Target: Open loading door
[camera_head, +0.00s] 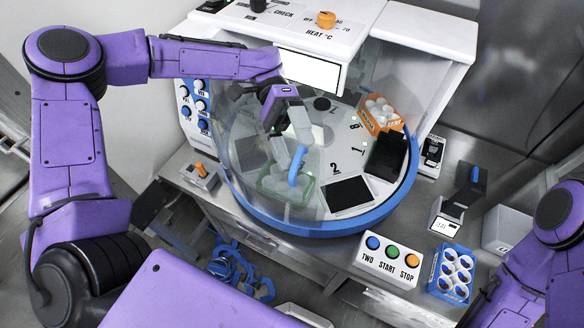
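The loading door is a clear curved panel (243,150) at the left front of the round chamber in the white machine. A blue upright handle (298,167) shows on the panel. The right front of the chamber looks uncovered. My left gripper (291,152) reaches in from above, its grey fingers right at the handle's upper end. The clear panel and the fingers overlap in the picture, so I cannot tell whether they grip it. My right arm shows at the lower right, but its gripper is out of view.
The blue-rimmed turntable (322,229) carries an orange box of white balls (379,112) and dark square plates. In front are a button box (390,261) marked TWO, START and STOP, a blue rack (451,274) and a small scale-like device (452,211). Blue frames (240,270) lie below.

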